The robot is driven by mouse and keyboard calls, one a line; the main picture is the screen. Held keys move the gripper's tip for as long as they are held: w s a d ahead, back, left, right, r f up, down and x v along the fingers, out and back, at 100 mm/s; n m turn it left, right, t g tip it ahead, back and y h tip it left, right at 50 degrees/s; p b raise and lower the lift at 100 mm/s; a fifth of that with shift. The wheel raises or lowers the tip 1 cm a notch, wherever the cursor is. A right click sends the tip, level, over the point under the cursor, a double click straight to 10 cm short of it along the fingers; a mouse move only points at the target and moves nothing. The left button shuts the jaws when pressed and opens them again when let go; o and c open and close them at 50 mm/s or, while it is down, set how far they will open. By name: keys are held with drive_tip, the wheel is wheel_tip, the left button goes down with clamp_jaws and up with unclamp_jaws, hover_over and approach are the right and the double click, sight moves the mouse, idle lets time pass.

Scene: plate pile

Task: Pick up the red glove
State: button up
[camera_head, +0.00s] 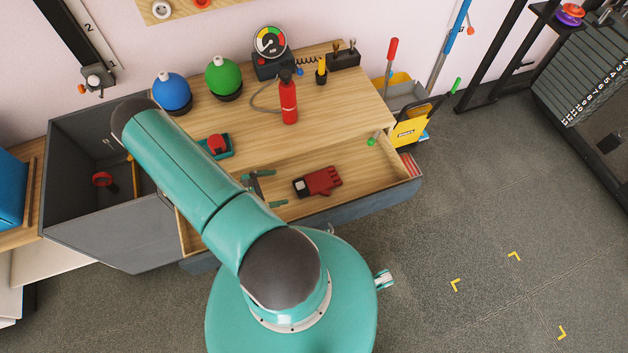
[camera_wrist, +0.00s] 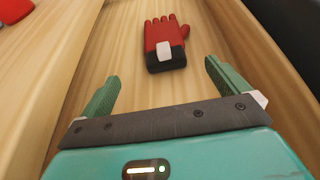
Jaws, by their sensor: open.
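The red glove (camera_head: 321,181) with a black cuff and a white tag lies flat in the open wooden drawer (camera_head: 388,176). In the wrist view the glove (camera_wrist: 163,38) lies ahead of my gripper, its cuff towards me and its fingers pointing away. My gripper (camera_head: 279,189) is to the left of the glove in the head view, at the drawer. In the wrist view my gripper (camera_wrist: 160,82) has its two green fingers wide apart with nothing between them. The glove is just beyond the fingertips, roughly centred, and no contact shows.
Drawer walls flank the gripper. The wooden top (camera_head: 340,128) behind holds a red extinguisher (camera_head: 289,101), a green ball (camera_head: 222,76), a blue ball (camera_head: 172,92) and a red-and-teal item (camera_head: 217,145). A grey bin (camera_head: 75,145) stands left. A green-tipped object (camera_head: 372,141) is at the drawer's right.

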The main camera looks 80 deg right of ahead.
sight(304, 184)
drive_tip(key=x, duration=1.3)
drive_tip(key=shift+s+a+r, duration=0.1)
drive_tip(key=shift+s+a, duration=0.05)
drive_tip(key=shift+s, duration=0.15)
drive_tip(key=c, duration=1.1)
drive_tip(key=shift+o, duration=0.2)
